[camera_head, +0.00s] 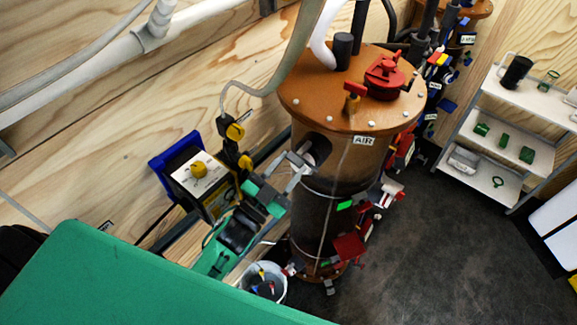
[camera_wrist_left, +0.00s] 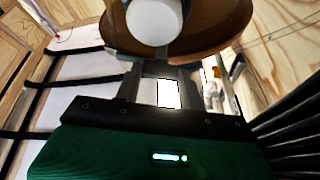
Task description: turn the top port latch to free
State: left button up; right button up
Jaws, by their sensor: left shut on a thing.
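A tall brown filter tank (camera_head: 335,215) with an orange-brown lid (camera_head: 340,112) stands in the middle of the head view. A dark round port (camera_head: 319,146) sits high on its side, below the lid. My left gripper (camera_head: 302,162) reaches from the lower left, its grey fingers at this port. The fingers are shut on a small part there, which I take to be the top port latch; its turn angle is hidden. In the left wrist view the gripper (camera_wrist_left: 168,72) points at a brown rounded surface (camera_wrist_left: 205,35) with a white disc (camera_wrist_left: 154,20). My right gripper is not in view.
A red cap (camera_head: 384,76) and a red-handled valve (camera_head: 354,92) stand on the lid. Red parts (camera_head: 348,247) stick out low on the tank. A yellow-knobbed box (camera_head: 198,170) is left of my arm. A white bucket (camera_head: 280,293) stands below. Dark floor (camera_head: 440,250) is clear at right.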

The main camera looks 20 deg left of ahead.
pick_arm(q)
jog(key=shift+c, duration=1)
jog(key=shift+n+t+y, duration=0.3)
jog(key=shift+n, duration=0.2)
jog(key=shift+d+n+t+y+p, duration=0.15)
jog(key=shift+n+y, duration=0.85)
jog(key=shift+n, duration=0.95)
jog(key=shift+d+n+t+y+p, duration=0.15)
jog(key=shift+n+y, duration=0.85)
jog(key=shift+n, duration=1)
jog(key=shift+d+n+t+y+p, duration=0.1)
jog(key=shift+n+t+y, duration=0.1)
jog(key=shift+n+y, duration=1.3)
jog(key=shift+n+h, duration=0.5)
jog(key=shift+n, duration=0.15)
jog(key=o, duration=1)
jog(key=shift+s, duration=0.15)
